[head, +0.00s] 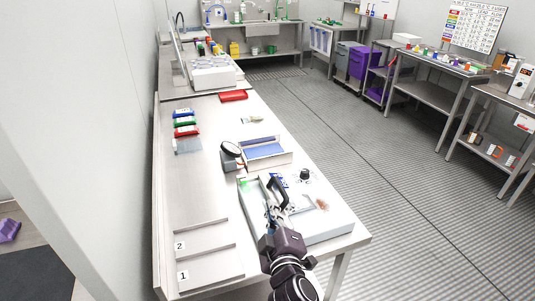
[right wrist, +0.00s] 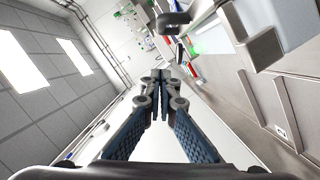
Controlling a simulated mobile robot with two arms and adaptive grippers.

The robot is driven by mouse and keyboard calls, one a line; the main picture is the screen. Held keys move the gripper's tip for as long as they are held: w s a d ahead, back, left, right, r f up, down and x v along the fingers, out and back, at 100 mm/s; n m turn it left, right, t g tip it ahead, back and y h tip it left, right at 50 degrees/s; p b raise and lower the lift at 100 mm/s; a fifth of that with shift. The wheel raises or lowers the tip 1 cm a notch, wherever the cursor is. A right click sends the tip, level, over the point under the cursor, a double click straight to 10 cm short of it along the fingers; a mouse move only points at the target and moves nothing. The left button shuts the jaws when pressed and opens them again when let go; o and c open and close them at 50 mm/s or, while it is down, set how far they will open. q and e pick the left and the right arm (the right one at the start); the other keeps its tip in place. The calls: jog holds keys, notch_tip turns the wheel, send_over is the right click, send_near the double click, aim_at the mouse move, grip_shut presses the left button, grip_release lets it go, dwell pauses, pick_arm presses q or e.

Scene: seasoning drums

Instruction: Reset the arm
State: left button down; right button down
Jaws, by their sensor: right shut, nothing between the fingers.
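My right gripper (head: 277,192) is above the near end of the steel table (head: 200,220), over a light grey, tray-like unit (head: 335,225). In the right wrist view its two fingers (right wrist: 160,75) meet at the tips, with nothing between them. The wrist view looks out sideways along the room, with ceiling lights at the left. My left gripper does not show in either view.
A blue-lined box (head: 264,152) and a dark round-headed device (head: 230,152) stand just beyond the gripper. The grey floor (head: 400,190) to the right is clear.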

jog(key=s+d+f+m+g+h, duration=0.3)
jog(key=s+d+f+m+g, duration=0.25)
jog(key=s+d+f, duration=0.6)
jog(key=s+d+f+m+g+y, duration=0.1)
jog(key=s+d+f+m+g, duration=0.2)
jog(key=s, duration=0.8)
jog(key=s+d+f+m+g, duration=0.2)
jog(key=s+d+g, duration=0.2)
jog(key=s, duration=0.7)
notch_tip(320, 180, down, 26)
jog(key=s+g, duration=0.1)
jog(key=s+d+f+g+b, duration=0.1)
jog(key=s+d+f, duration=0.1)
jog(key=s+f, duration=1.5)
jog(key=shift+s+d+f+g+b, duration=0.25)
jog(key=shift+s+f+g+b, duration=0.15)
jog(key=shift+f, duration=0.4)
